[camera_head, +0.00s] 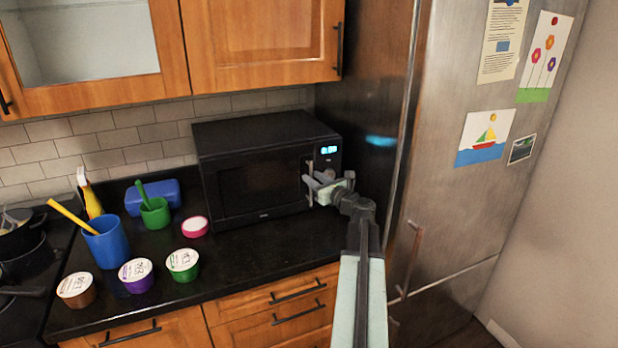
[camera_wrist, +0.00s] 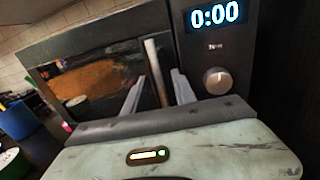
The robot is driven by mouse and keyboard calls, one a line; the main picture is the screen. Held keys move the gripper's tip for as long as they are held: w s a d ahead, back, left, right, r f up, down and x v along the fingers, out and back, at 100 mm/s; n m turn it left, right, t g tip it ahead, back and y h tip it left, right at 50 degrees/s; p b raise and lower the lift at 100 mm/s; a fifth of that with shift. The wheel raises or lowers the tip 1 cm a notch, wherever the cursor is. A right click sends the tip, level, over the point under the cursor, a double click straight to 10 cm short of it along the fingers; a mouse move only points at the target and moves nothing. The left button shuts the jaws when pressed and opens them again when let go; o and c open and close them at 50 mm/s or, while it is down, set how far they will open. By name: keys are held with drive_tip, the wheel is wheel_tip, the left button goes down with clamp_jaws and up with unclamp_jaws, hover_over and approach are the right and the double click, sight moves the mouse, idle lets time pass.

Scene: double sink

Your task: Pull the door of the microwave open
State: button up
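The black microwave (camera_head: 255,172) stands on the counter, and its door (camera_head: 250,188) looks closed. Its upright grey handle (camera_head: 309,172) is on the door's right side. My gripper (camera_head: 318,187) is at the handle, coming from the right front. In the wrist view, the handle (camera_wrist: 154,65) stands between the two spread fingers of my gripper (camera_wrist: 157,92), with gaps visible on both sides. The handle's lower end is hidden behind my gripper body. The control panel with a clock display (camera_wrist: 215,14) and a round knob (camera_wrist: 217,80) is right of the handle.
A steel fridge (camera_head: 440,150) stands close on the right. Wooden cabinets (camera_head: 265,40) hang above. Left on the counter are a blue cup (camera_head: 107,243), a green cup (camera_head: 155,214), a pink-rimmed tub (camera_head: 195,227) and several lidded tubs. Counter in front of the microwave is mostly clear.

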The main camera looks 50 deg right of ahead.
drive_tip(key=shift+w+d, duration=0.15)
drive_tip(key=shift+w, duration=0.75)
drive_tip(key=shift+s, duration=0.1)
clamp_jaws()
idle(0.6)
